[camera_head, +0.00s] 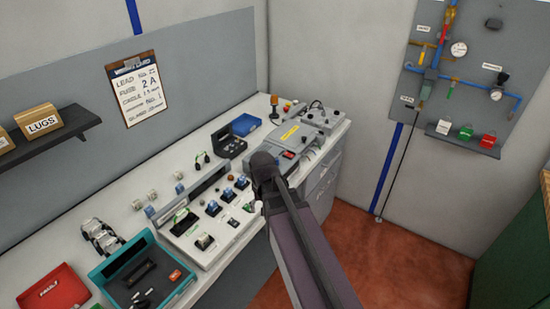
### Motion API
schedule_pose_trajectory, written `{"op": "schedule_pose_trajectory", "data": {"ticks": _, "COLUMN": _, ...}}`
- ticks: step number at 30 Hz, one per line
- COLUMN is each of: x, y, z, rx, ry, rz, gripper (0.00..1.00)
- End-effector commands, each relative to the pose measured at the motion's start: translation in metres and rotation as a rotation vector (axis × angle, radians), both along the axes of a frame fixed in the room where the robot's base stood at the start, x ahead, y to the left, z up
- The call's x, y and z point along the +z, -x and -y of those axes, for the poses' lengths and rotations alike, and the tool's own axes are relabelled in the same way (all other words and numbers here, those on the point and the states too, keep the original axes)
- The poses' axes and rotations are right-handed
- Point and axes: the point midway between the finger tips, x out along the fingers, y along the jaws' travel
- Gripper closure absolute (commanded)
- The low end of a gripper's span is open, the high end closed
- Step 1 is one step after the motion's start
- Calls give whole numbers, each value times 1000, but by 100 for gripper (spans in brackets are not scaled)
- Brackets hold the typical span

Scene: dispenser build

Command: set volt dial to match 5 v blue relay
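A white and grey panel (232,236) on the bench carries several small blue-topped parts, one of them a blue block (213,208). They may be relays or knobs; they are too small to tell. No volt marking or dial scale is readable. A grey machine with a yellow label (290,133) stands behind the panel at the bench's far end. My dark arm rises from the bottom and ends in front of the machine and the panel's right edge. My gripper is hidden behind the arm, so its fingers do not show.
The white bench (110,222) holds a teal tray (106,268), a red tray (53,288) and a blue bin (246,124). A job card (138,92) hangs on the grey wall board. A pipe board (470,65) is at right. The red floor (420,262) is clear.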

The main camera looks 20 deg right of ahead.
Motion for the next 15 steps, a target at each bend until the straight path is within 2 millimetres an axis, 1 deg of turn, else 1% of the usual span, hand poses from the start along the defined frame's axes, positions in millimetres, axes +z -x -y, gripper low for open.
{"op": "schedule_pose_trajectory", "data": {"ticks": 1, "x": 13, "y": -27, "z": 7, "rx": -58, "ry": 0, "rz": 0, "gripper": 17}}
{"op": "schedule_pose_trajectory", "data": {"ticks": 5, "x": 31, "y": -76, "z": 25, "rx": -232, "ry": 0, "rz": 0, "gripper": 17}}
{"op": "schedule_pose_trajectory", "data": {"ticks": 6, "x": 37, "y": -92, "z": 32, "rx": -290, "ry": 0, "rz": 0, "gripper": 17}}
{"op": "schedule_pose_trajectory", "data": {"ticks": 8, "x": 45, "y": -115, "z": 42, "rx": -375, "ry": 0, "rz": 0, "gripper": 17}}
{"op": "schedule_pose_trajectory", "data": {"ticks": 9, "x": 50, "y": -130, "z": 49, "rx": -433, "ry": 0, "rz": 0, "gripper": 17}}
{"op": "schedule_pose_trajectory", "data": {"ticks": 15, "x": 77, "y": -202, "z": 88, "rx": -713, "ry": -1, "rz": 1, "gripper": 17}}
